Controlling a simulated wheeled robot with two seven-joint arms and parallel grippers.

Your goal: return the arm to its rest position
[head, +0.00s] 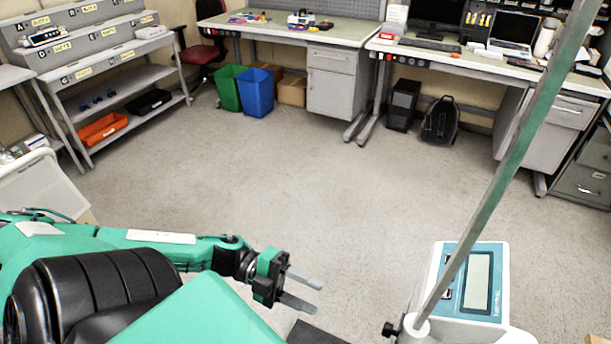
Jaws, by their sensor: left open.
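My left arm comes in from the lower left, bent and held low over the floor. My left gripper (301,290) is open, with its two grey fingers apart and nothing between them. It points right, toward an infusion pump (472,285), and is clear of it. The pump is white with a blue face and a grey display, and is fixed at a metal pole (505,165) that leans up to the right. My right gripper is not in view.
The middle floor (270,170) is clear. A shelf rack (120,85) with an orange bin (103,128) stands at the left. Green (228,88) and blue bins (256,91) stand by the back desk (290,28). A backpack (440,122) is under the right desk.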

